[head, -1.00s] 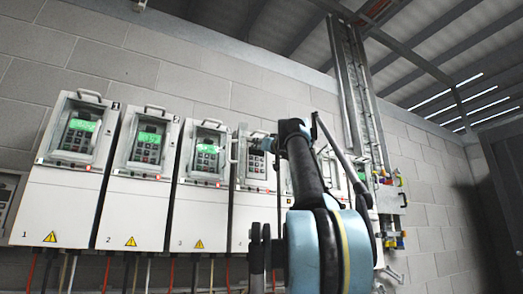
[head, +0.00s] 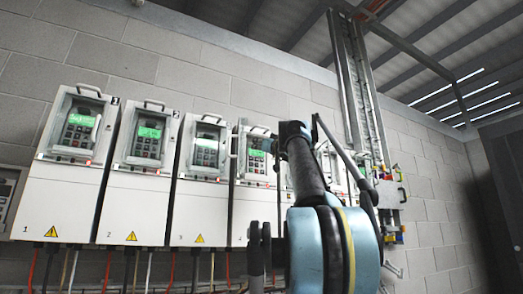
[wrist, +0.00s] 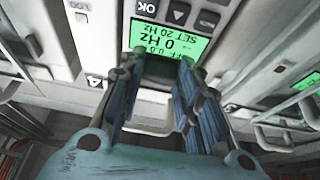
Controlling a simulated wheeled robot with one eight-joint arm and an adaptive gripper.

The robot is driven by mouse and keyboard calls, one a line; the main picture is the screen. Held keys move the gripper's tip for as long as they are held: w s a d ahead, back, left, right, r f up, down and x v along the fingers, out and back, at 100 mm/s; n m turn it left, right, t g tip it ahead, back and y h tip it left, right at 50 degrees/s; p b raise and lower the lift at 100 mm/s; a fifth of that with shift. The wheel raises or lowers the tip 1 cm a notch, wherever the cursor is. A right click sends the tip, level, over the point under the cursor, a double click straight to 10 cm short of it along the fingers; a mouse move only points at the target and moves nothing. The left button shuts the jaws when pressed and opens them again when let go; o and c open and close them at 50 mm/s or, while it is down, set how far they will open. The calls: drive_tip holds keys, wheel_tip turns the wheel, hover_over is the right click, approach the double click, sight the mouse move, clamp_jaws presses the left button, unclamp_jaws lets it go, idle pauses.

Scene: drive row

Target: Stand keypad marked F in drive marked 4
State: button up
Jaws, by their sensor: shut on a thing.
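The keypad (wrist: 179,14) has dark keys and a lit green screen reading 0 Hz, SET 20 Hz, upside down in the wrist view. My gripper (wrist: 163,66) is shut on the end of it beside the screen. The keypad sits in the recess of the white drive marked 4 (head: 254,212), whose label 4 (wrist: 94,82) also shows in the wrist view. In the head view the keypad (head: 256,160) shows in the upper bay with its screen lit green. The letter on the keypad cannot be read. My arm hides part of the drive's right side.
Further drives on the right are mostly behind my arm. Cables hang below the row. A cable rack (head: 357,95) rises on the wall.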

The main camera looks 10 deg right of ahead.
drive_tip(key=o, duration=1.1)
drive_tip(key=shift+v, duration=5.85)
drive_tip(key=shift+f, duration=0.1)
